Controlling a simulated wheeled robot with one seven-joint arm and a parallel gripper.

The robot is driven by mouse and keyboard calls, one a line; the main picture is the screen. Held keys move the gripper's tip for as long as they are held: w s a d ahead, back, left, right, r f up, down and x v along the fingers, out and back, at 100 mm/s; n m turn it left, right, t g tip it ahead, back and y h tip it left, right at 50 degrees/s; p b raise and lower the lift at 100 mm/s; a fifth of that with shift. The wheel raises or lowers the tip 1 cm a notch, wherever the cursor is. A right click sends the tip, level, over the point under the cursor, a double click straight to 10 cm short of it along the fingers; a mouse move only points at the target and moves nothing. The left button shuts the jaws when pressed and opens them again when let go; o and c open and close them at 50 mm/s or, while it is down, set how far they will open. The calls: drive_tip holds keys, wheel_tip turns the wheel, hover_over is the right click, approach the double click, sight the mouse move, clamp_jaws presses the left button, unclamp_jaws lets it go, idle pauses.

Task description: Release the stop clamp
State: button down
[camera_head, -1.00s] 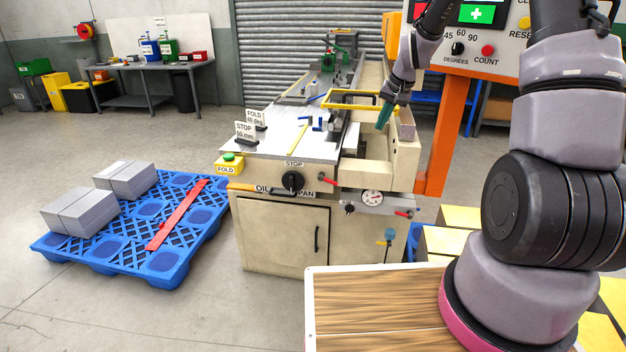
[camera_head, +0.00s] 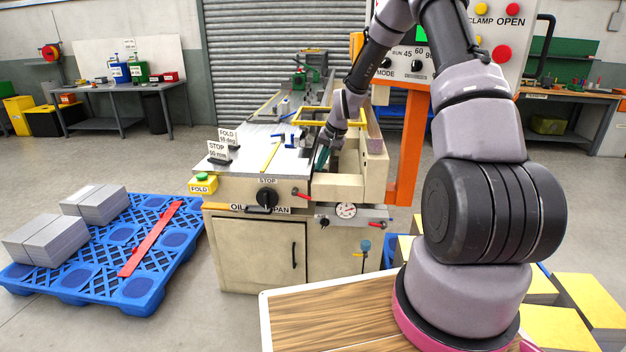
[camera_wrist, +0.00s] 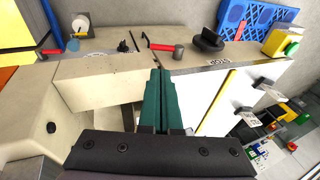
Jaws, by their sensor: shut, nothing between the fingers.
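A lever with a red handle (camera_head: 301,195), which looks like the stop clamp, sits on the machine's front face, right of the black knob (camera_head: 266,198) under the STOP label. The wrist view shows its red handle (camera_wrist: 160,47) reaching left from a grey hub. My gripper (camera_head: 322,157) has teal fingers, shut and empty, pointing down above the machine's front right part. In the wrist view the fingertips (camera_wrist: 160,72) appear just short of the lever, with a visible gap. The black knob also shows there (camera_wrist: 208,41).
A pale block-shaped housing (camera_wrist: 105,80) stands close beside the fingers. A yellow FOLD box with a green button (camera_head: 202,178) is at the machine's left corner. A dial gauge (camera_head: 346,210) is below right of the lever.

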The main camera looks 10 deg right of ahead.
sight(306, 196)
drive_tip(key=x, duration=1.3)
drive_tip(key=shift+f, duration=0.1)
